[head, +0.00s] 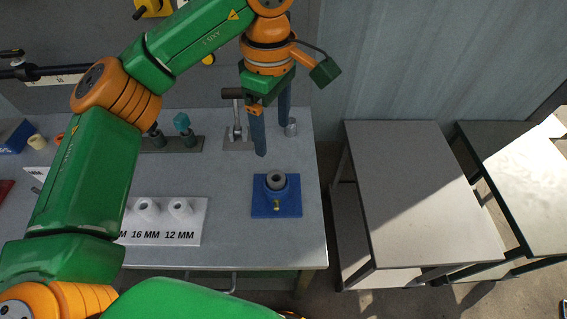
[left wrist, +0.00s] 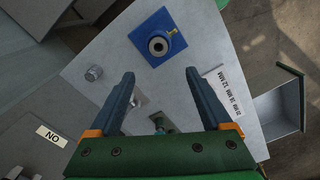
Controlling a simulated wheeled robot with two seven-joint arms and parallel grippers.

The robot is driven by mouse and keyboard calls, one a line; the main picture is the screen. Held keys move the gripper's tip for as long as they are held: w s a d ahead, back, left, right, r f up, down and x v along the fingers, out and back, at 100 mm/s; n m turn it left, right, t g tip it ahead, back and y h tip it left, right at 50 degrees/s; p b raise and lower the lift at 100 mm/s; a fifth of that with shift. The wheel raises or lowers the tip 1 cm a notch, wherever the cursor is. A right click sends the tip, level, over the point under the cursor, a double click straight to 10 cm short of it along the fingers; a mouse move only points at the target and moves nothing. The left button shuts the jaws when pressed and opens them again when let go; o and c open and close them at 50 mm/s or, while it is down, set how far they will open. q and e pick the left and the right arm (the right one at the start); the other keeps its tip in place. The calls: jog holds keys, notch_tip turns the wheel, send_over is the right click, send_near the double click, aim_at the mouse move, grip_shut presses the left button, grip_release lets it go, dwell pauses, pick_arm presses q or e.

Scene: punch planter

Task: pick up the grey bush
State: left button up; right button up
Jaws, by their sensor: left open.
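A grey bush (head: 276,179), a short ring with a dark hole, sits in the round blue holder on a square blue plate (head: 290,207) near the table's right edge. In the left wrist view the bush (left wrist: 158,46) shows from above in its blue plate (left wrist: 146,27), beyond the fingertips. My left gripper (head: 273,139) is open, fingers pointing down, behind and above the blue plate, apart from the bush. It also shows in the left wrist view (left wrist: 160,74) with nothing between its fingers. My right gripper is not in view.
A small metal cylinder (head: 291,128) stands near the left gripper's fingers. A lever clamp (head: 237,134) is left of them. A white block with several labelled sleeves (head: 195,225) lies left of the blue plate. Bare grey tables (head: 415,190) stand to the right.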

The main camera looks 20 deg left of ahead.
pick_arm(q)
jog(key=b, duration=0.3)
send_over(274, 172)
notch_tip(274, 172, down, 4)
jog(key=f, duration=0.3)
jog(key=f+b, duration=0.1)
jog(key=f, duration=0.2)
jog(key=s+f, duration=0.1)
jog(key=f, duration=0.3)
jog(key=shift+s+d, duration=0.1)
jog(key=shift+f, duration=0.15)
grip_shut()
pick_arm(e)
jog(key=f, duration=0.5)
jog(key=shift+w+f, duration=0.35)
